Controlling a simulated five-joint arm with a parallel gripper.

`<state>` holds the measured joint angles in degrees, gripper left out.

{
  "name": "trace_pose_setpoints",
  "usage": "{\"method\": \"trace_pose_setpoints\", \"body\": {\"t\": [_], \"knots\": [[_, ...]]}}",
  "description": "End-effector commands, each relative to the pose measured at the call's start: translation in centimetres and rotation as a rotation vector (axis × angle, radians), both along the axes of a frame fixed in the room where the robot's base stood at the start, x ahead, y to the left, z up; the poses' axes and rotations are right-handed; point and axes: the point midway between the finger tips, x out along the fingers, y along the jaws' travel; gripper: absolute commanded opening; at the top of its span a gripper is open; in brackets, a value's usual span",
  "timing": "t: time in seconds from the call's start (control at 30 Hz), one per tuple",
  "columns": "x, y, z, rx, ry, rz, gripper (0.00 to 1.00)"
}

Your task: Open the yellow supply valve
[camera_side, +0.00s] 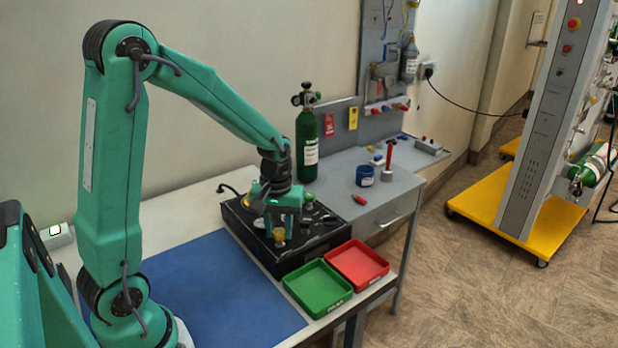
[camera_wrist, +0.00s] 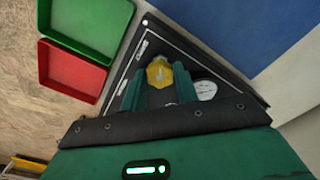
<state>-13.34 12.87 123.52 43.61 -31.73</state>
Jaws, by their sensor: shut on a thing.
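The yellow supply valve (camera_wrist: 159,73) is a yellow knob on the black trainer panel (camera_side: 262,249). In the side view the yellow knob (camera_side: 279,235) shows below my gripper (camera_side: 279,222). In the wrist view my gripper (camera_wrist: 159,94) has its two green fingers on either side of the knob, shut on it. The fingers cover part of the knob's near side. A round white gauge (camera_wrist: 205,90) sits on the panel just right of the fingers in the wrist view. How far the valve is turned cannot be told.
A green tray (camera_side: 318,307) and a red tray (camera_side: 385,268) lie beside the panel. A green cylinder (camera_side: 307,148) stands behind it. A blue cup (camera_side: 365,177) and a red-handled tool (camera_side: 389,153) are at the back right. The blue mat (camera_side: 215,290) is clear.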

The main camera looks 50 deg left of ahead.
Motion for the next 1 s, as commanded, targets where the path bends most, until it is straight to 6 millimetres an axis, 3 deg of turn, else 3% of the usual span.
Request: {"method": "trace_pose_setpoints", "body": {"t": [0.43,0.47,0.57,1.0], "knots": [[0.01,0.01,0.16,0.001,-0.001,0.017,0.07],[0.0,0.01,0.16,0.001,-0.001,0.016,0.32],[0.01,0.01,0.13,0.001,-0.001,0.016,0.51],[0.04,0.01,0.49,0.001,-0.002,0.014,0.52]]}}
